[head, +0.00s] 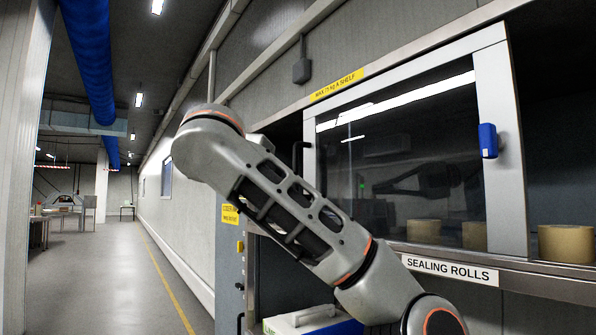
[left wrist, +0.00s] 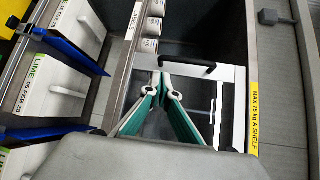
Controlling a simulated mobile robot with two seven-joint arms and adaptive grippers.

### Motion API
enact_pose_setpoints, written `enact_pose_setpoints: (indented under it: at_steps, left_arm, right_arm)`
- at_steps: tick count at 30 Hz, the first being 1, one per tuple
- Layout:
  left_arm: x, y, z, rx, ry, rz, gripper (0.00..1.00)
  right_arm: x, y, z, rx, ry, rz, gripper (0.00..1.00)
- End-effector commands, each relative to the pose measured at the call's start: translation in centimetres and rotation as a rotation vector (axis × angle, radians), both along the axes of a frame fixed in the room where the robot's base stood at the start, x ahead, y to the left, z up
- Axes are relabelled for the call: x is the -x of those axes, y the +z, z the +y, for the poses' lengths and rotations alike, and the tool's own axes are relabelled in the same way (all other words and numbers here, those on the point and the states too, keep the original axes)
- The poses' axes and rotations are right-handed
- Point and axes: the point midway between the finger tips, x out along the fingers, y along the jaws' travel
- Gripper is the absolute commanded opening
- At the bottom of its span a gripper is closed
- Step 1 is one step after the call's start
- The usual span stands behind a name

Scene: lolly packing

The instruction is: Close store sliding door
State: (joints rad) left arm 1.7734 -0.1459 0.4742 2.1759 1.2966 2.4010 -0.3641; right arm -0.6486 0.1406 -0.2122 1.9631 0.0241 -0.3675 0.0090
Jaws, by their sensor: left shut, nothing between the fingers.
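The sliding door (head: 480,93) is a dark glass pane in a pale frame, with a blue fitting (head: 488,140) on its right upright. Dark openings show on both sides of it, so it stands partway along the shelf front. A black handle (head: 297,153) is at its left edge, partly behind my arm. In the left wrist view, my left gripper (left wrist: 161,68) is shut and empty, its green-padded fingers meeting near the black handle (left wrist: 187,63) and the pale door frame (left wrist: 229,76). Contact cannot be told. My right gripper is not in view.
A white-and-blue box (head: 312,320) sits low. Lime-labelled bins (left wrist: 50,100) are at the left in the wrist view. The aisle (head: 110,270) is clear.

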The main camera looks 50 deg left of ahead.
Motion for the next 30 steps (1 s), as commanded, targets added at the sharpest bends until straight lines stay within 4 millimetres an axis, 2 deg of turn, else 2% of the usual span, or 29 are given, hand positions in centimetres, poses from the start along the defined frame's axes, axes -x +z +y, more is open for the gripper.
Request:
enact_pose_setpoints:
  at_steps: [1,4,10,14,28,30]
  left_arm:
    - [0.3,1.6,-0.8,0.008,-0.048,-0.068,0.0]
    - [0.7,3.6,-1.9,0.015,-0.113,-0.151,0.0]
    - [0.4,4.8,-2.3,0.018,-0.153,-0.199,0.0]
    - [-0.9,4.7,-1.5,0.018,-0.149,-0.194,0.0]
    - [-7.9,4.7,2.3,0.018,-0.151,-0.193,0.0]
    - [-8.1,4.9,3.5,0.019,-0.149,-0.197,0.0]
  right_arm:
    - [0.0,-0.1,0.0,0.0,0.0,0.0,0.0]
    - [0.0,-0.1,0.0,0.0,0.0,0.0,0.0]
    - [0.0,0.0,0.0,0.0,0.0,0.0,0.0]
    - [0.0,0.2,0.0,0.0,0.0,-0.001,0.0]
    - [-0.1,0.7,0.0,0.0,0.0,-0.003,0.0]
    - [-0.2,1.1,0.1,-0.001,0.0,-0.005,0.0]
